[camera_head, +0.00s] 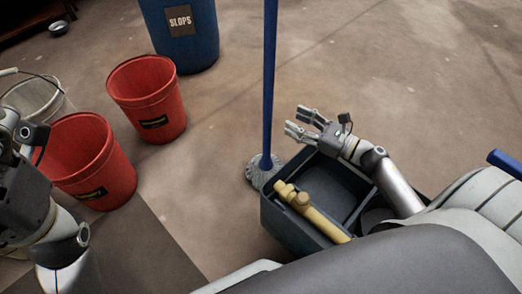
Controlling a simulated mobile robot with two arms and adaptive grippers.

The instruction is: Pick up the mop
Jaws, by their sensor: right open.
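The mop has a blue handle (269,75) that stands nearly upright, running out of the top of the view. Its grey head (261,172) rests on the floor against the far left corner of a dark caddy. My right gripper (291,121) is open and empty, just to the right of the handle in the picture, pointing left towards it. A gap shows between its fingertips and the handle. My left arm is at the left edge; its gripper is cut off by the frame, and I cannot tell its opening.
The dark caddy (275,222) below my right arm holds a yellow tool (305,207). Two red buckets (152,85) (100,175), a pale bucket (38,97) and a blue SLOPS bin (200,42) stand at left and back.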

